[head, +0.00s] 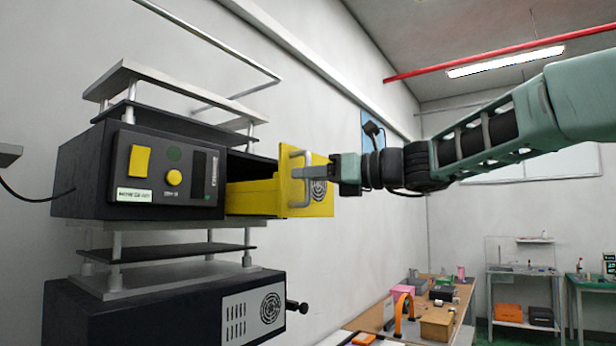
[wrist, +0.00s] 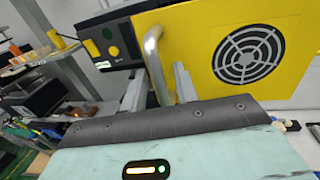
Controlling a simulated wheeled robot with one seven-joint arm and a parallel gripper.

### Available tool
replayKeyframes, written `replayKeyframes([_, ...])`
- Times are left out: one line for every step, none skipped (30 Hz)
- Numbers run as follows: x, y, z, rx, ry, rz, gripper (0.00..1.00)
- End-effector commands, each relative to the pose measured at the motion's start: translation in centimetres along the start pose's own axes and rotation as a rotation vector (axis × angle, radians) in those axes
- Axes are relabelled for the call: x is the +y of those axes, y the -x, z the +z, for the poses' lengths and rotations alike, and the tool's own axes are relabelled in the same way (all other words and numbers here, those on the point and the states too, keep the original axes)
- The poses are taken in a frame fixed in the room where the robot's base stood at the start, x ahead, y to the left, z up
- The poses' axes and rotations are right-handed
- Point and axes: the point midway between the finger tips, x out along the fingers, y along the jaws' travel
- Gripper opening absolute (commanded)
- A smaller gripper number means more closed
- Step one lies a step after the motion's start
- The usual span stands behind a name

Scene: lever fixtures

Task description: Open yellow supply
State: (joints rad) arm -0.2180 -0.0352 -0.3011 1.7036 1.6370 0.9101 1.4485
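The yellow supply is a drawer-like unit with a yellow front (head: 322,198) and a round black fan grille. It stands partly slid out to the right of its black housing (head: 80,175), with its yellow side showing. Its silver bar handle (head: 298,160) is on the front; in the wrist view the handle (wrist: 153,52) runs between the fingers of my gripper (wrist: 160,92), with a finger close on each side. My gripper (head: 318,172) reaches in from the right and looks shut on the handle. The exact finger contact is partly hidden.
The housing panel carries a yellow square (head: 139,161) and a round yellow knob (head: 174,178). Another black unit (head: 150,310) with a fan grille and dark knob stands below. A cluttered wooden bench (head: 437,327) is at the lower right. Space right of the drawer holds my arm.

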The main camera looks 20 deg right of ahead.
Motion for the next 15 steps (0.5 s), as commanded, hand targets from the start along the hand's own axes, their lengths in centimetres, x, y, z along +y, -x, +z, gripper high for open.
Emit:
replayKeyframes([-0.1, 0.7, -0.1, -0.002, 0.002, -0.002, 0.30])
replayKeyframes([0.0, 1.2, -0.2, -0.003, 0.002, -0.002, 0.30])
replayKeyframes([0.0, 1.9, -0.2, -0.003, 0.002, -0.003, 0.30])
replayKeyframes([0.0, 2.5, -0.3, -0.003, 0.002, -0.004, 0.30])
replayKeyframes([0.0, 3.1, -0.3, -0.003, 0.002, -0.003, 0.30])
replayKeyframes([-0.1, 4.0, -0.3, -0.004, 0.003, -0.004, 0.30])
replayKeyframes([-0.1, 4.8, -0.3, -0.004, 0.003, -0.004, 0.30])
replayKeyframes([0.0, 5.5, -0.3, -0.003, 0.003, -0.004, 0.30])
replayKeyframes([-0.1, 6.5, -0.3, -0.004, 0.003, -0.005, 0.30])
replayKeyframes([0.0, 7.2, -0.3, -0.004, 0.003, -0.004, 0.30])
replayKeyframes([0.0, 7.9, -0.3, -0.003, 0.003, -0.004, 0.30])
replayKeyframes([0.0, 8.8, -0.3, -0.003, 0.002, -0.004, 0.30])
replayKeyframes([-0.1, 9.6, -0.3, -0.003, 0.003, -0.005, 0.30])
replayKeyframes([0.0, 10.2, -0.3, -0.003, 0.003, -0.004, 0.30])
replayKeyframes([0.0, 11.1, -0.3, -0.003, 0.002, -0.005, 0.30])
